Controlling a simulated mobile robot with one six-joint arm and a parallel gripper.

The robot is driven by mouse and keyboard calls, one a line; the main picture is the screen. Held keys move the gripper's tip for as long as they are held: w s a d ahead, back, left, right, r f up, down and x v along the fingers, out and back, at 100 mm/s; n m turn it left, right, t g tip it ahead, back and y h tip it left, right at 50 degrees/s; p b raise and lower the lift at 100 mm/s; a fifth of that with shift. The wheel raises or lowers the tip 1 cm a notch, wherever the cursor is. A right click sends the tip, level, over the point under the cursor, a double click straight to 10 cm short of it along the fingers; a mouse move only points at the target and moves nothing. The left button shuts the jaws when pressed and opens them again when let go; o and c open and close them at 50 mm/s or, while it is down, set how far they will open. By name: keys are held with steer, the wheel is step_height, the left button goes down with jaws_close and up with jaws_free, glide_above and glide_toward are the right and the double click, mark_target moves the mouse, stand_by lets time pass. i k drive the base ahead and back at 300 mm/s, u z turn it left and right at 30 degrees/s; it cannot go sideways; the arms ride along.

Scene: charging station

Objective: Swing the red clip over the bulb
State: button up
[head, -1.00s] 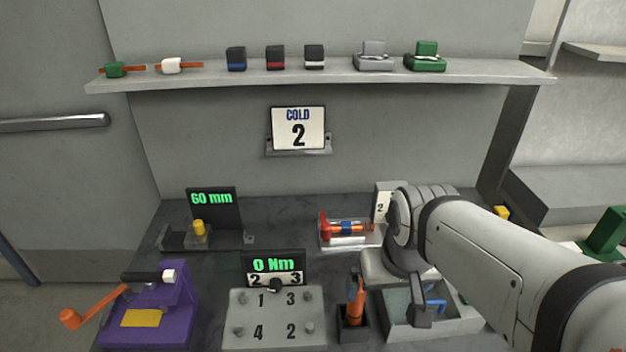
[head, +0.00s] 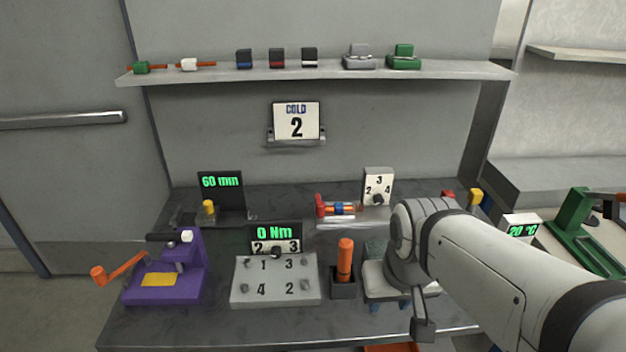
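A small red upright part (head: 320,206), which looks like the red clip, stands at the left end of a clear holder at the back of the bench. An orange rod with a blue band (head: 343,209) lies across that holder, just right of the red part. I cannot tell which piece is the bulb. My gripper (head: 424,328) hangs at the lower right, in front of the bench and well apart from the holder. Its fingers are too small and edge-on to show whether they are open.
A white dial box (head: 378,185) stands behind the holder. An orange-handled tool (head: 345,262) stands upright in a dark block. A numbered bolt plate (head: 262,290) and a purple crank press (head: 165,280) sit left. A shelf (head: 320,74) runs above.

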mark_target(320, 206)
steer(key=z, duration=1)
steer(key=k, duration=0.55)
steer(key=u, duration=0.9)
steer(key=i, duration=1)
steer(key=u, duration=0.1)
